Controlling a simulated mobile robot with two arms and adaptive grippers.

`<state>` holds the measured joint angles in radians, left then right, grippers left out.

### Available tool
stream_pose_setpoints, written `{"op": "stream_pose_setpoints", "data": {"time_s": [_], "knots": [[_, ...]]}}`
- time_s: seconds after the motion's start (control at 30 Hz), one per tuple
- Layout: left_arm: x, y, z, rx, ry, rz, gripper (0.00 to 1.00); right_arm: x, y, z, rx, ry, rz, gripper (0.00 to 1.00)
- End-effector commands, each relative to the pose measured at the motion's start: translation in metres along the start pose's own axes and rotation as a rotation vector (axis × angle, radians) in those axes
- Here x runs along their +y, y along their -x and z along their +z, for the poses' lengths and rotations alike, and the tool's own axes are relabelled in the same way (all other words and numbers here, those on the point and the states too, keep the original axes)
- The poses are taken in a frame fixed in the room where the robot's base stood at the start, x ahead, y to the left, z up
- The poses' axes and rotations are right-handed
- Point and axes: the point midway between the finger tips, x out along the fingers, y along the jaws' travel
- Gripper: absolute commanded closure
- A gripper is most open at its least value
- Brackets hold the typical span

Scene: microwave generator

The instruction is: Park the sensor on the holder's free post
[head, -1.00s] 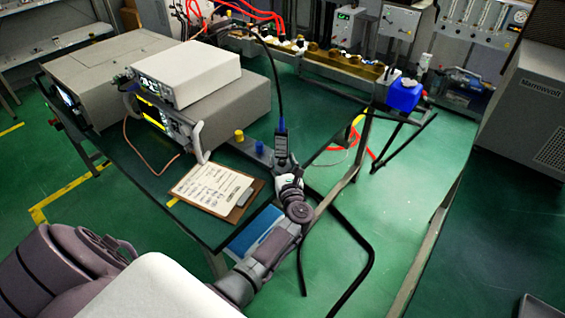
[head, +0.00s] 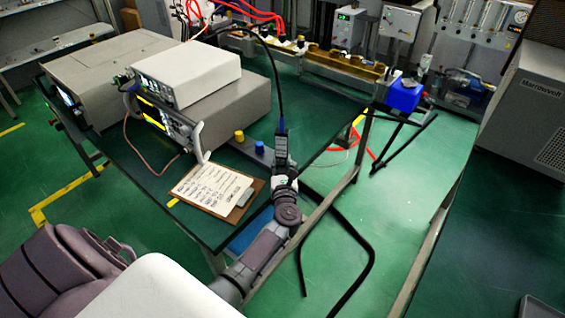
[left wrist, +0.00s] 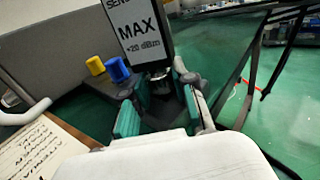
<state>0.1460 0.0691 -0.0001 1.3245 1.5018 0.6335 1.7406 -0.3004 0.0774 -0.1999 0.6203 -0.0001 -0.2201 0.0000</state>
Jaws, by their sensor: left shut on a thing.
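The sensor (head: 281,150) is a dark block with a black cable rising from its top. In the left wrist view its label (left wrist: 136,27) reads "MAX +20 dBm". My left gripper (head: 283,172) is shut on the sensor's lower end, and the green finger pads (left wrist: 160,102) show below it. The holder (head: 250,149) is a low grey bar on the bench, just left of the sensor. It carries a yellow cap (head: 239,136) and a blue cap (head: 259,146). The holder's right end is hidden behind the sensor and gripper, so I cannot see a free post. My right gripper is not in view.
A clipboard (head: 215,184) lies at the bench's front edge, left of my gripper. Stacked instruments (head: 190,75) with a handle stand behind it. The sensor cable arches back over the bench. Clear green bench top (head: 325,110) lies to the right.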

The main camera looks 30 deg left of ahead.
Motion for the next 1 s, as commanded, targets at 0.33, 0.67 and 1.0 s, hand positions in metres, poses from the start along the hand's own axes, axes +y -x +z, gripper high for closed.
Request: {"op": "stream_pose_setpoints", "data": {"time_s": [0.33, 0.67, 1.0], "knots": [[0.0, 0.0, -0.001, 0.001, -0.001, 0.002, 0.48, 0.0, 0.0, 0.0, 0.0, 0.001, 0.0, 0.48], [0.0, 0.003, -0.001, 0.001, 0.0, 0.002, 0.48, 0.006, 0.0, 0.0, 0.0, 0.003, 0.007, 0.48], [0.0, 0.064, -0.002, 0.005, 0.002, 0.002, 0.48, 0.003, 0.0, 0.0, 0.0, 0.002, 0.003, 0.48]]}}
